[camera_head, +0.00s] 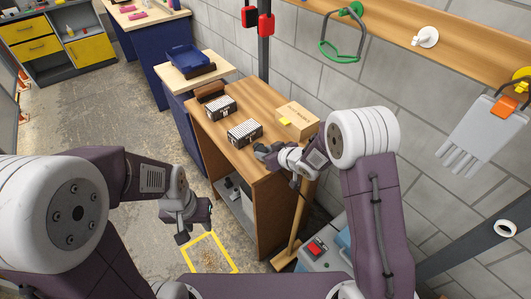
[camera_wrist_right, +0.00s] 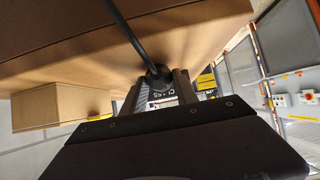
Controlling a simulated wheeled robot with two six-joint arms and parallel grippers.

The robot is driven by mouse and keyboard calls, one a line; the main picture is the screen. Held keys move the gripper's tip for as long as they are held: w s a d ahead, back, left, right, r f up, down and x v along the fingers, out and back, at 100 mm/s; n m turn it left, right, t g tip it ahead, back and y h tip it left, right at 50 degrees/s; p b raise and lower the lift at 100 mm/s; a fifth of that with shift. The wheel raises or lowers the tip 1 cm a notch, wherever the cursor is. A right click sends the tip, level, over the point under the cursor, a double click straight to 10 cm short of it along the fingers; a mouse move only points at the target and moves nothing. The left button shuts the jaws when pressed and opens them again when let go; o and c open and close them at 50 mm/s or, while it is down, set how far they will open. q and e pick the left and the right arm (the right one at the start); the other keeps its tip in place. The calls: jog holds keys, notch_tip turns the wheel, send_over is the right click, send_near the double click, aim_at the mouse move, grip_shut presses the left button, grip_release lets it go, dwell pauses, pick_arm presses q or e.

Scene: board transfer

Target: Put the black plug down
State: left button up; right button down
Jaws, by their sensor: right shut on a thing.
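My right gripper (camera_head: 265,151) is at the front right edge of the wooden bench (camera_head: 262,90). In the right wrist view, my right gripper (camera_wrist_right: 158,92) is shut on the black plug (camera_wrist_right: 158,77), which sits between the two fingers. A black cable (camera_wrist_right: 127,30) runs from the plug across the brown wood surface. I cannot tell whether the plug touches the wood. The plug cannot be made out in the head view. My left gripper (camera_head: 194,224) hangs low, left of the bench, over the floor; its fingers look apart and empty.
Two dark boxes with black-and-white patterned tops, one farther (camera_head: 221,107) and one nearer (camera_head: 244,132), stand on the bench. A cardboard box (camera_head: 297,121) stands at the bench's right side by the wall. A yellow floor frame (camera_head: 231,262) lies below my left gripper.

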jog(key=shift+s+f, duration=0.1)
jog(key=c, duration=0.9)
grip_release()
jog(key=shift+c, duration=0.2)
jog(key=shift+r, duration=0.35)
jog(key=p+v, duration=0.1)
jog(key=v, duration=1)
jog(key=shift+s+d, duration=0.25)
jog(key=shift+s, duration=0.1)
jog(key=shift+r, duration=0.1)
